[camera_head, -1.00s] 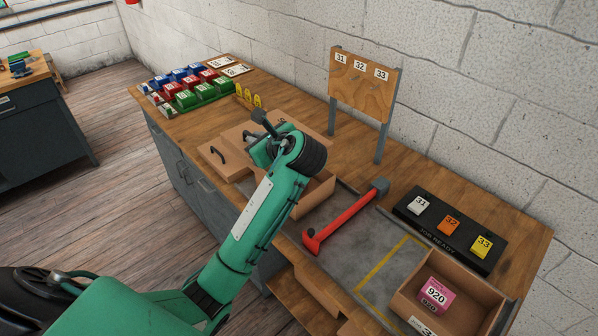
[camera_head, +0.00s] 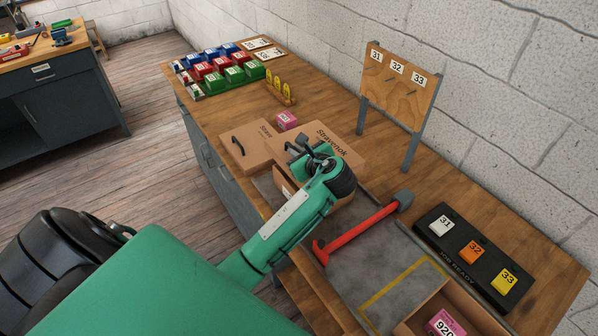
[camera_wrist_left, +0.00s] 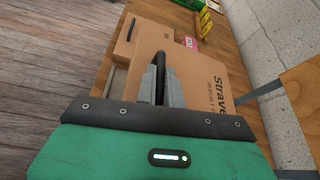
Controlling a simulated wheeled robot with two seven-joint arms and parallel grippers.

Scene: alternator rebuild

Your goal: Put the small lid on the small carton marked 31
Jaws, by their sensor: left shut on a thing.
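My left gripper (camera_head: 308,150) is shut on the dark handle (camera_wrist_left: 160,72) of a cardboard lid (camera_head: 345,146) printed "Stravenok"; the lid also shows in the left wrist view (camera_wrist_left: 206,80). I cannot tell whether this lid is raised. Another cardboard lid (camera_head: 256,154) with a black handle lies to its left. A cardboard carton (camera_head: 340,199) with a white label stands below my left gripper, mostly hidden by my arm. A second, open carton (camera_head: 478,306) stands at the lower right. No carton number is readable now. My right gripper is out of view.
A red-handled hammer (camera_head: 360,231) lies on the grey mat (camera_head: 365,268). A black tray (camera_head: 462,268) holds tags 31, 32 and 33. A pink box (camera_head: 287,120) stands behind the lids, and another (camera_head: 445,326) is in the right carton. A numbered board (camera_head: 395,82) stands behind.

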